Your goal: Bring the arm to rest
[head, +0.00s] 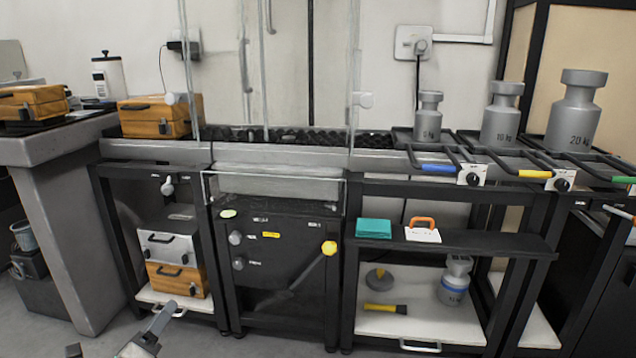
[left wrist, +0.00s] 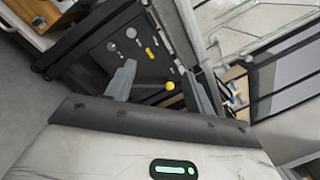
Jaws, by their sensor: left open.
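My left gripper (head: 120,338) shows at the bottom left of the head view, low in front of the tables and partly cut off by the lower edge. In the left wrist view its two fingers (left wrist: 160,85) stand wide apart with nothing between them. It is open and empty, and no object touches it. Beyond the fingers lies the dark cabinet front with a yellow knob (left wrist: 170,86). My right gripper is not in either view.
Wooden boxes (head: 155,117) sit at the left. Steel weights (head: 575,112) stand at the right on trays with handles. The floor (head: 40,330) at the left front is clear.

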